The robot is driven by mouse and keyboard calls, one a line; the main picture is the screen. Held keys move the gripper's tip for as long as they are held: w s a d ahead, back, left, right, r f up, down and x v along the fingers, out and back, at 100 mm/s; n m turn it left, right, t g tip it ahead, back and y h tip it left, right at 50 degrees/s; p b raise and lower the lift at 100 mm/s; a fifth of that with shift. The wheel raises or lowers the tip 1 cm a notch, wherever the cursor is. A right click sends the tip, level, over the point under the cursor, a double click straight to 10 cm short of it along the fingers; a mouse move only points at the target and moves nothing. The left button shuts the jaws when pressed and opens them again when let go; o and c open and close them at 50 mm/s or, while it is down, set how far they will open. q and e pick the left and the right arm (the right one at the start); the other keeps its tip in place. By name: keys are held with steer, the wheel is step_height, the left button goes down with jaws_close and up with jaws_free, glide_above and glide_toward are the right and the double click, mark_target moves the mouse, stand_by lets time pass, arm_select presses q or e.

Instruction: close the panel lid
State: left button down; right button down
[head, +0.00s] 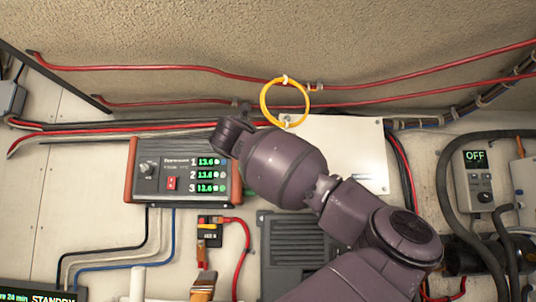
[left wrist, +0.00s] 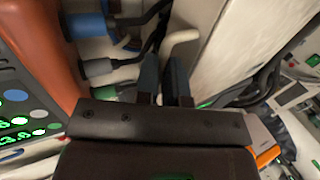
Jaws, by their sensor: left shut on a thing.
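The white panel lid (head: 345,145) is in the upper middle of the head view, right of the charger box. My arm crosses its lower left part, so its hinge and how far it stands open cannot be told. In the left wrist view a pale lid face (left wrist: 220,50) slants beside the fingers. My left gripper (left wrist: 166,85) is closed there on a pale curved piece (left wrist: 181,42), apparently the lid's handle; the contact is partly hidden. In the head view its fingers are hidden behind my wrist. My right gripper is not in view.
An orange-sided charger box (head: 182,172) with green digits is close left of my wrist. A yellow cable ring (head: 285,82) hangs above the lid. Red cables (head: 190,68) run along the top.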

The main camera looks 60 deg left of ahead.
arm_select(q)
steer(key=shift+s, duration=0.1)
steer(key=c, duration=1.2)
jaws_free()
steer(key=shift+s+a, duration=0.1)
steer(key=shift+s, duration=0.1)
steer(key=shift+c, duration=0.2)
steer(key=shift+w, duration=0.15)
steer(key=b+v, duration=0.1)
steer(key=v, duration=1)
steer(key=shift+w, duration=0.1)
steer(key=shift+c, duration=0.4)
